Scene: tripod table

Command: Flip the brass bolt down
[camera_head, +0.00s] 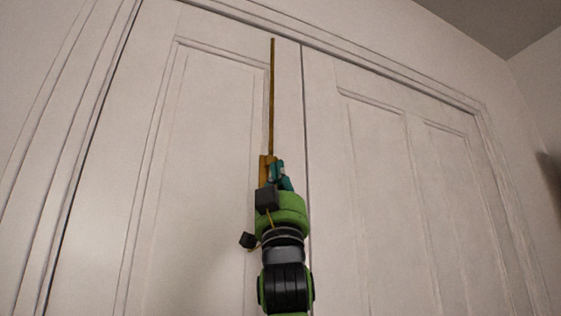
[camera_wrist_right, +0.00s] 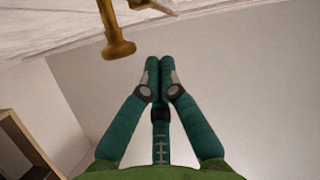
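The brass bolt (camera_head: 272,100) is a long thin vertical rod near the right edge of the left door panel. Its wider lower part (camera_head: 263,168) is partly hidden by my right gripper. In the right wrist view, a brass knob on a stem (camera_wrist_right: 118,48) projects from the door, to the left of the fingertips and apart from them in the picture. My right gripper (camera_head: 277,166) is raised at the bolt's lower end, overlapping its right side. In the wrist view its teal fingertips (camera_wrist_right: 159,64) are together with nothing between them. Contact with the bolt cannot be told. My left gripper is out of view.
The bolt is on the left leaf of a white double door (camera_head: 200,200). The right leaf (camera_head: 385,200) is beside it, with a narrow seam between. A brown wooden frame or shelf (camera_wrist_right: 22,142) shows at the wrist view's lower left. The space right of the fingers looks clear.

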